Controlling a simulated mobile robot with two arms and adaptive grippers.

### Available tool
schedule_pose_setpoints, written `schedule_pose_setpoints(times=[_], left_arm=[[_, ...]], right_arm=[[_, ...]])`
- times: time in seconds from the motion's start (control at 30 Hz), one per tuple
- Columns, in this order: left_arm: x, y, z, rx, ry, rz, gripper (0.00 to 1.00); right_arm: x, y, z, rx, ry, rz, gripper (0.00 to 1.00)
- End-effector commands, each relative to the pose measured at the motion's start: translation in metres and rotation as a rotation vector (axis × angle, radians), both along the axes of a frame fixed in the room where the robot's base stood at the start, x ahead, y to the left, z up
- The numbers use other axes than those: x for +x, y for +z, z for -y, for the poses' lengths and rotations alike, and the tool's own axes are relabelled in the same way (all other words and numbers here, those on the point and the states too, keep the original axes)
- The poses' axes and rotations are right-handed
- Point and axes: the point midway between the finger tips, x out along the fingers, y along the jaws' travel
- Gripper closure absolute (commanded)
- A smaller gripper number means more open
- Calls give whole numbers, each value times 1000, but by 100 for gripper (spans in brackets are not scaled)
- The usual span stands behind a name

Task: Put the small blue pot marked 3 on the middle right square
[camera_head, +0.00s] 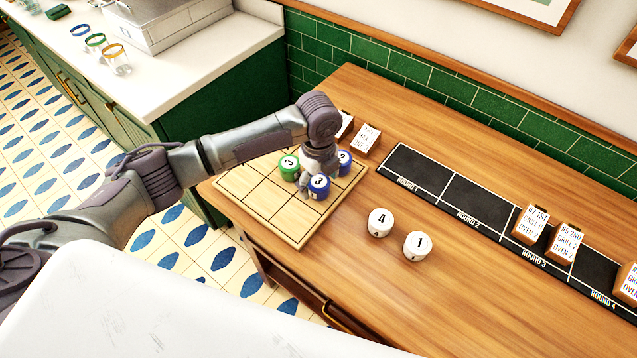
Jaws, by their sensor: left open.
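A blue pot marked 3 (319,188) stands on the light wooden grid board (262,212), in its right part. My left gripper (313,178) is open and comes down right at this pot, its fingers close around or beside it; contact cannot be told. A second blue pot (345,161) stands just behind and to the right, partly hidden by the gripper, its digit hard to read. A green pot marked 3 (289,167) stands to the left of the gripper on the board. My wrist hides some squares between the pots. My right gripper is not in view.
White pots marked 4 (380,223) and 1 (417,246) stand on the wooden table right of the board. A black round strip (478,207) with wooden card blocks (530,224) runs along the back. Another card block (366,139) stands behind the board. The board's front squares are clear.

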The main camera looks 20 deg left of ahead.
Motion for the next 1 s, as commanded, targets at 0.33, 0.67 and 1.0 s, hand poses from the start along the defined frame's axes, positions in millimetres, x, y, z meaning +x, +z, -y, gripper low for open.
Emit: schedule_pose_setpoints(times=[0.33, 0.67, 1.0], left_arm=[[1, 72, 0, -1, -1, 6, 19], [0, 109, 0, -1, 1, 1, 19], [0, 110, 0, 0, 1, 0, 19]], right_arm=[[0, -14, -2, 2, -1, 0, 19], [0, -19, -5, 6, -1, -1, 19], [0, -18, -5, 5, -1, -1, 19]])
